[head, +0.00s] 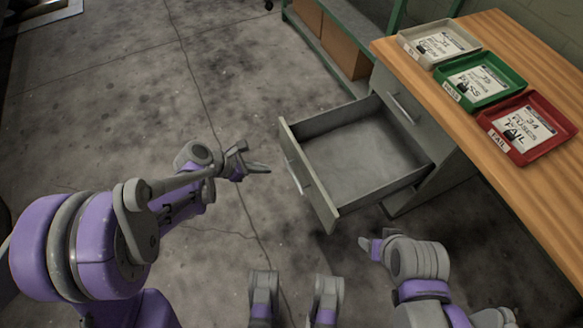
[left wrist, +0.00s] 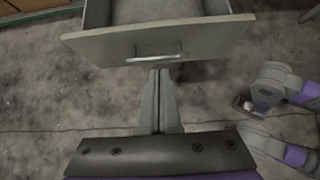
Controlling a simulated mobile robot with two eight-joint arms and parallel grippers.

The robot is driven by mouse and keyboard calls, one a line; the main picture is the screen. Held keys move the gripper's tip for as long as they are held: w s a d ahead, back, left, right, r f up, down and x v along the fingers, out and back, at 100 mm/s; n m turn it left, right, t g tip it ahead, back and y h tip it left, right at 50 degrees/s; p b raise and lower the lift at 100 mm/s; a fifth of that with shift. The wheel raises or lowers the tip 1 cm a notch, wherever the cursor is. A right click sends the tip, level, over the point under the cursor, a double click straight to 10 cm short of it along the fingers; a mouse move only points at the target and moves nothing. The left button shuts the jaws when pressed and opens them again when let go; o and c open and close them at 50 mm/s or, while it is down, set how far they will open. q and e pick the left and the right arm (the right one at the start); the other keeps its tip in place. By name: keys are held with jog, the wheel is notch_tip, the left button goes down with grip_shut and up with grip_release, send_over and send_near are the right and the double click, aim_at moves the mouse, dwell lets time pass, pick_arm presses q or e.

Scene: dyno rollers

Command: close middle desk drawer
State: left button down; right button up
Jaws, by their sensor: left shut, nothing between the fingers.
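The grey desk drawer (head: 362,158) is pulled far out of the desk and is empty. Its front panel (head: 318,190) faces left in the head view, with a metal handle (head: 293,177) on it. The drawer front also shows in the left wrist view (left wrist: 100,46), with its handle (left wrist: 158,57). My left gripper (head: 266,169) is shut and empty, just short of the drawer front. In the left wrist view its fingertips (left wrist: 160,74) point at the panel just below the handle, seemingly apart from it. My right gripper (head: 366,245) is low, near the drawer's lower corner; its jaws are unclear.
The desk's wooden top (head: 440,100) holds a grey tray (head: 409,48), a green tray (head: 522,82) and a red tray (head: 568,128). Another drawer front (head: 390,88) behind the open one looks closed. A shelf with brown boxes (head: 341,50) stands behind. The floor at left is clear.

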aim_at(305, 167)
pick_arm(q)
jog(key=b+x, duration=0.1)
jog(key=x, duration=0.3)
jog(key=d+r+b+x, duration=0.1)
jog(key=x, duration=0.3)
jog(key=b+x, duration=0.1)
jog(key=x, duration=0.3)
jog(key=shift+w+d+r, duration=0.15)
jog(key=shift+w+r, duration=0.05)
jog(key=shift+w, duration=0.1)
jog(key=shift+w+d, duration=0.3)
jog(key=shift+d, duration=0.2)
pick_arm(e)
jog(key=shift+s+x, duration=0.2)
jog(key=shift+x, duration=0.65)
jog(key=shift+s+x, duration=0.2)
jog(key=shift+x, duration=0.65)
jog(key=shift+f, duration=0.15)
